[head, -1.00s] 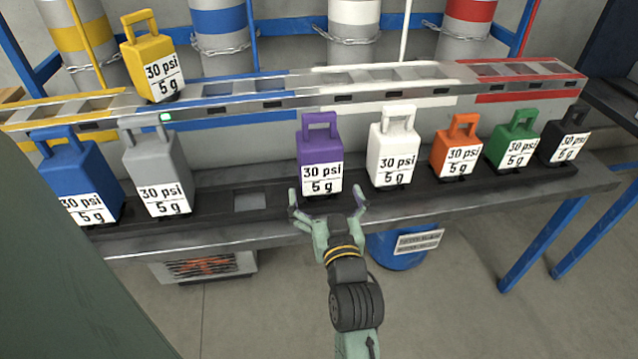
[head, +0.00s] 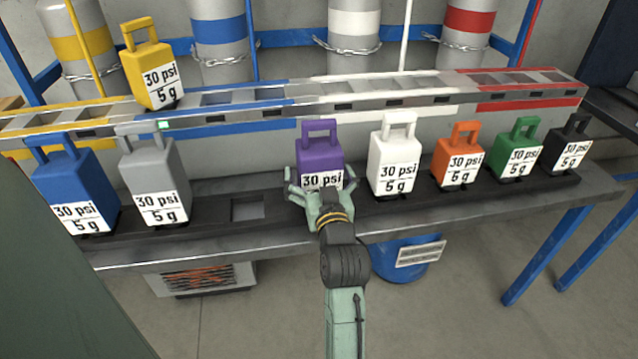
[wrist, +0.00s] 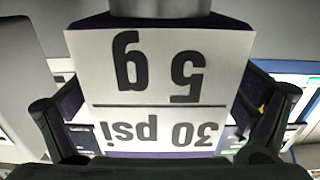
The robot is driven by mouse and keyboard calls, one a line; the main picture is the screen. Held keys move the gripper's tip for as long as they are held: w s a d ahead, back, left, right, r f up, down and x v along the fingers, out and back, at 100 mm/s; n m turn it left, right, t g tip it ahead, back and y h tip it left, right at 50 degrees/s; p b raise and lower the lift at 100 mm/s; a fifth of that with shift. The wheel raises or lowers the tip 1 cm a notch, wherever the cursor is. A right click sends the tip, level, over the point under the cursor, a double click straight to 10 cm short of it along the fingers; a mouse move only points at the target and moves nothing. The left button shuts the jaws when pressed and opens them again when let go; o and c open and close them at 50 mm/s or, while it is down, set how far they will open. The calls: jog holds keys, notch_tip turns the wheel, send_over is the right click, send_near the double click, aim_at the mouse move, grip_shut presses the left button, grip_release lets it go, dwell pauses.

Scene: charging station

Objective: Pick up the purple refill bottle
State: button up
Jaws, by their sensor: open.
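The purple refill bottle (head: 319,158) stands upright on the dark lower shelf, with its loop handle on top and a white "30 psi 5 g" label in front. My gripper (head: 320,182) is open, its fingers spread to either side of the bottle's lower half, and it hides the bottom of the label. In the wrist view, the bottle's label (wrist: 160,90) appears upside down and fills the middle, with purple edges between my two fingers. I cannot tell whether the fingers touch the bottle.
A white bottle (head: 394,160) stands close on the right, then orange (head: 458,158), green (head: 517,150) and black ones. An empty slot (head: 248,208) lies to the left, then grey (head: 155,180) and blue (head: 72,190) bottles. A yellow bottle (head: 150,68) stands on the upper rack (head: 300,98).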

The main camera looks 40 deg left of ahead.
jog(key=shift+c, duration=0.3)
jog(key=c, duration=2)
jog(key=shift+o, duration=0.2)
jog(key=shift+r, duration=0.15)
